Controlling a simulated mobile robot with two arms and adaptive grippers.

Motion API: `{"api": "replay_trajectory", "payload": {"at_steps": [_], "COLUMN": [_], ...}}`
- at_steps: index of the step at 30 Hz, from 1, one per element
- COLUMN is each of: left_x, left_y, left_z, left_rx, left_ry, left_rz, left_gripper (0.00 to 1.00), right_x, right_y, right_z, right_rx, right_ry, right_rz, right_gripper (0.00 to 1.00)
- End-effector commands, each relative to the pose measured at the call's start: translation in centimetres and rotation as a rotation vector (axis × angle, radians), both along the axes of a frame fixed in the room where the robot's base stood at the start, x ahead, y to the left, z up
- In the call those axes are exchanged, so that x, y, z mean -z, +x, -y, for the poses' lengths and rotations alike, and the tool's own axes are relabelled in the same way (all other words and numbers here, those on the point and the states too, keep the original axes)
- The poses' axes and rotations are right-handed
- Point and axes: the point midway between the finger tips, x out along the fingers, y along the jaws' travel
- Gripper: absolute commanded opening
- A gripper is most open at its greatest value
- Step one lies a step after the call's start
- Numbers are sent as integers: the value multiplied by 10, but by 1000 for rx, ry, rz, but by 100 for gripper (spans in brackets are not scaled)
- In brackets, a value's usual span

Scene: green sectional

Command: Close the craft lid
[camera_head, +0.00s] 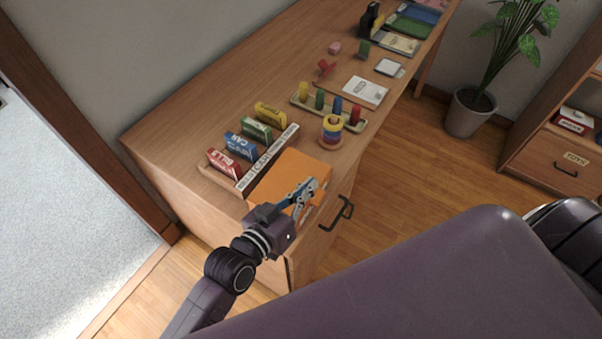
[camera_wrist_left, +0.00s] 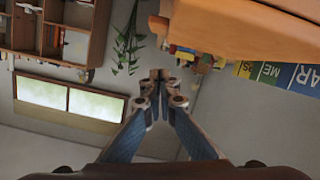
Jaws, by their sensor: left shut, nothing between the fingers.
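The orange craft box (camera_head: 287,172) stands on the near end of the wooden desk, its broad lid face on top. I cannot tell whether the lid is fully down, because my left gripper (camera_head: 312,184) covers part of its front right side. My left gripper is shut and empty, its blue fingers at the right edge of the box; contact is unclear. In the left wrist view the fingertips (camera_wrist_left: 160,75) meet, and the orange box (camera_wrist_left: 250,30) is at upper right, beside them. My right gripper is not in view.
A card rack (camera_head: 268,160) with several coloured cards stands left of the box. A ring stacker (camera_head: 332,129) and a peg tray (camera_head: 320,108) are behind it. A black drawer handle (camera_head: 341,212) sticks out from the desk front.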

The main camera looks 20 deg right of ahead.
Motion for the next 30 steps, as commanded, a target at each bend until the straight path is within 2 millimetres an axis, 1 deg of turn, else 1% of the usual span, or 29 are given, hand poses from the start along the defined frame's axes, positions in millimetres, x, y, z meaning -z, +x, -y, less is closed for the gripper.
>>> {"api": "replay_trajectory", "payload": {"at_steps": [1,8,12,19,30], "left_x": [7,29,38,45,48], "left_y": [-3,-9,-10,-11,-12], "left_z": [2,6,7,8,8], "left_rx": [-1,0,-1,-1,0], "left_ry": [23,114,114,111,114], "left_rz": [28,154,152,150,147], "left_gripper": [0,0,0,0,0], "right_x": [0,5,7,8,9], "right_y": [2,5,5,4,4], "right_z": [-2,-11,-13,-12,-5], "right_rx": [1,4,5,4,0], "right_ry": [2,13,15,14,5], "right_rz": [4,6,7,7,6], "right_gripper": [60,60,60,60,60]}}
